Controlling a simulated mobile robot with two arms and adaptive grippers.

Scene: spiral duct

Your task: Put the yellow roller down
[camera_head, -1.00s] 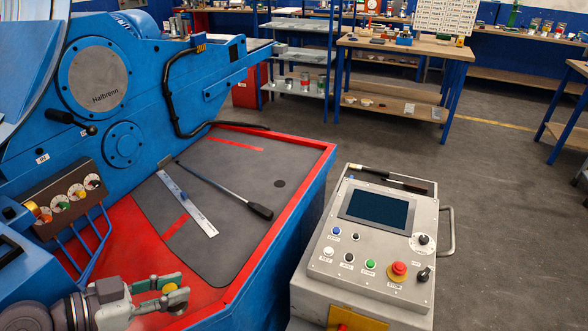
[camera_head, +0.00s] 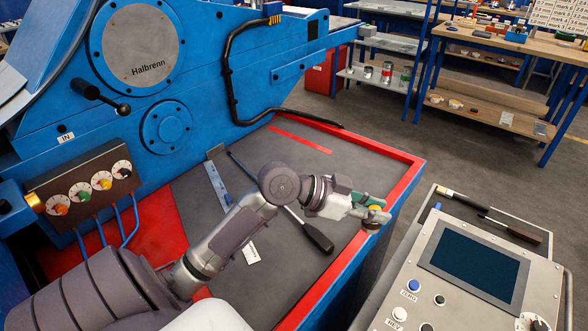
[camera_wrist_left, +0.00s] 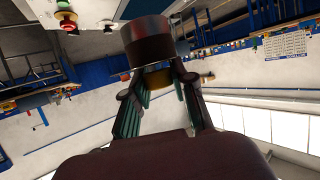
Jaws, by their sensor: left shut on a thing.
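My left gripper (camera_head: 374,205) reaches over the right part of the machine's dark bed (camera_head: 290,165), near its red rim. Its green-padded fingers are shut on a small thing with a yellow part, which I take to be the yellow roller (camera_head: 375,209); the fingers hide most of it. In the left wrist view the gripper (camera_wrist_left: 158,88) has a yellow-brown part (camera_wrist_left: 157,78) between its fingertips, with a dark reddish cylinder end (camera_wrist_left: 150,45) beyond. I cannot tell whether the roller touches anything below. My right gripper is in neither current view.
A steel rule (camera_head: 216,187) and a black-handled tool (camera_head: 317,236) lie on the bed. The red rim (camera_head: 405,180) bounds it. A control console (camera_head: 470,265) with a screen stands at the right. The blue machine (camera_head: 220,70) rises behind. Bare bed shows left of the gripper.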

